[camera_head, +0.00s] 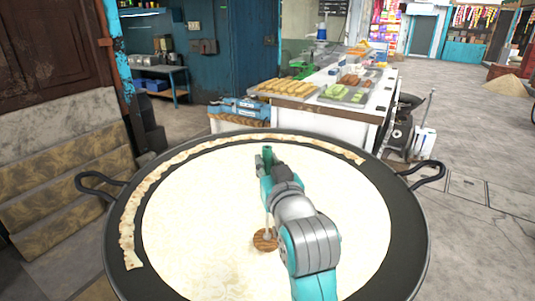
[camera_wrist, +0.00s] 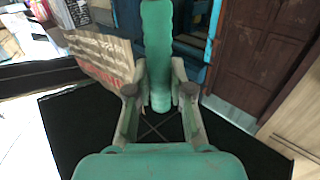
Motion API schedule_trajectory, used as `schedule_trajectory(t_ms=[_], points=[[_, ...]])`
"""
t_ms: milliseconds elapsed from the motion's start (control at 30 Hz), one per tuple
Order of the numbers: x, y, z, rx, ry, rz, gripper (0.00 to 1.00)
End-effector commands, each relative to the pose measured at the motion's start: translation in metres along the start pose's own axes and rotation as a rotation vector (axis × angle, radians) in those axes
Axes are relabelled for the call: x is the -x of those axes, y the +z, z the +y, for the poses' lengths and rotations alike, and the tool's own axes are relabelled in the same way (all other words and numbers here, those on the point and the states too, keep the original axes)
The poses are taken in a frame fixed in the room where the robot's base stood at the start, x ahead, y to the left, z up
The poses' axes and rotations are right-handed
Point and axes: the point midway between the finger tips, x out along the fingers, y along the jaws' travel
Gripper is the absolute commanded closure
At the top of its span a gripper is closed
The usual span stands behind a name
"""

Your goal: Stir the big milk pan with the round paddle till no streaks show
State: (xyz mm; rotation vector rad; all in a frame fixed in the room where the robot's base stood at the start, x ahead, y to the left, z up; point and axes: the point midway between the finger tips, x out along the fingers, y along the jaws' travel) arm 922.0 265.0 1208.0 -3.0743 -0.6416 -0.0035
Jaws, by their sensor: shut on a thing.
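The big black milk pan (camera_head: 417,235) fills the front of the head view, with pale cream milk (camera_head: 185,215) in it. Faint yellowish mottling shows on the milk, mostly left of the paddle. My gripper (camera_head: 266,166) is above the milk near the pan's middle, shut on the paddle's green handle (camera_head: 267,151). The handle (camera_wrist: 157,45) also stands between my fingers in the wrist view. The thin shaft runs down to the round brown wooden paddle head (camera_head: 264,240), which is at the milk's surface. My arm hides part of the milk to the right.
A crusty pale strip (camera_head: 130,215) lies along the pan's left and far rim. Loop handles stick out at left (camera_head: 95,184) and right (camera_head: 430,173). A white food counter (camera_head: 325,118) with trays stands behind. Stone steps (camera_head: 65,190) are at left; open floor is at right.

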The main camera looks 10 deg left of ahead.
Motion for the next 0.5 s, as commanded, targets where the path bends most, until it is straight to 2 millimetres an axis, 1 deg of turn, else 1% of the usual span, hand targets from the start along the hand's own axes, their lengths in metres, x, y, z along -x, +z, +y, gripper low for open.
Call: schedule_trajectory(t_ms=[33,200,500], points=[[0.0,0.005,0.0,0.0,0.0,-0.002,1.0],[0.0,0.019,0.0,0.0,0.0,-0.001,1.0],[0.0,0.034,0.0,0.0,0.0,0.0,1.0]])
